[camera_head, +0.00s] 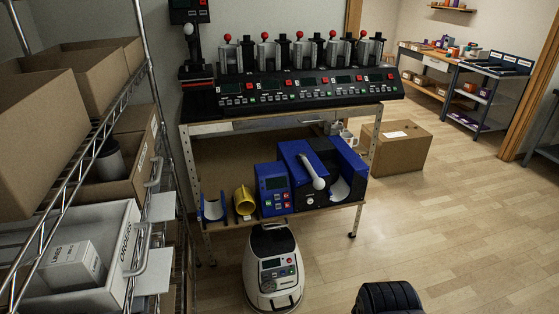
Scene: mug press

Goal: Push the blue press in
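The blue press (293,155) sits on the lower shelf of the table, near its right end. It has a blue control box (271,184) with a small screen and buttons on its left. A white lever handle (313,172) slants across its front. A curved pale opening shows on its right side. Its right part lies close to the shelf's front edge; I cannot tell how far it overhangs. My gripper's fingers are not in view. A dark ribbed shape at the bottom edge may be part of my arm.
A yellow cylinder (244,201) and a blue curved piece (211,207) sit left of the press. A white machine (272,268) stands on the floor in front. A multi-station press (305,87) stands above. Shelving is at left, a carton (402,147) behind right. Floor at right is clear.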

